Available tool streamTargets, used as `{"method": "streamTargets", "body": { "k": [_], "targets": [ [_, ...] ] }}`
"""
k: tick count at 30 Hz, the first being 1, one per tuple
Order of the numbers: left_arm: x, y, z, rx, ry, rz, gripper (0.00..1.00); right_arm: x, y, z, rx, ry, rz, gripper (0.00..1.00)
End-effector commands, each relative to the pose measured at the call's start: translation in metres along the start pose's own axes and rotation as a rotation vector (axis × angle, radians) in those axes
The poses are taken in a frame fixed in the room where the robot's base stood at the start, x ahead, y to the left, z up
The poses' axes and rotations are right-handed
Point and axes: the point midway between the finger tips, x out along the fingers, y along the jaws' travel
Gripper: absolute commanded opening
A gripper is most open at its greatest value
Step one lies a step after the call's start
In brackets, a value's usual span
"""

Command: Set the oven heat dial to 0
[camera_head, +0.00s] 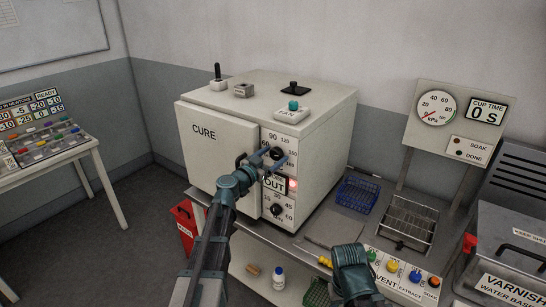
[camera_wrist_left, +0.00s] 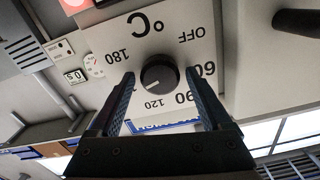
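The heat dial is a round black knob (camera_wrist_left: 160,77) on the front panel of the white CURE oven (camera_head: 225,143); it also shows in the head view (camera_head: 277,154). In the left wrist view the scale appears upside down, with OFF, 60, 90, 120 and 180 around the knob. No 0 is visible there. The knob's pale mark points lower left, between 120 and 180, towards a spot hidden by a finger. My left gripper (camera_wrist_left: 164,105) is open, one finger either side of the knob, with visible gaps. My right gripper is not in view; part of my right arm shows at the bottom.
A second black dial (camera_head: 276,210) sits lower on the panel, below an OUT sign (camera_head: 274,184) and a lit red lamp (camera_head: 293,185). The oven door handle (camera_head: 240,160) is just left of my gripper. A blue basket (camera_head: 357,194) and wire rack (camera_head: 408,222) stand right.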

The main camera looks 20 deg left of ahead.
Motion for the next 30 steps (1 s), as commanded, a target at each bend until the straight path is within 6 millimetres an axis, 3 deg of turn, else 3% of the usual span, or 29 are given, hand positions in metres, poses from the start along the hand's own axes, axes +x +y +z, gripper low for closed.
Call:
{"method": "streamTargets", "body": {
  "k": [2,12,22,30],
  "targets": [
    [-0.0002,-0.0001,0.0,0.0,0.0,0.0,0.65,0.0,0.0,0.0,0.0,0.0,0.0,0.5],
    [-0.0003,-0.0001,0.0001,0.0,0.0,0.0,0.04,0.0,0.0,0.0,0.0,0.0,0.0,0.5],
    [-0.0003,-0.0003,0.0001,-0.057,0.0,0.0,0.03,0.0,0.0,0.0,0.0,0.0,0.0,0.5],
    [-0.0004,-0.0008,0.0003,-0.256,0.0,0.0,0.03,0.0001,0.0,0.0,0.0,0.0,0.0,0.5]
  ]
}}
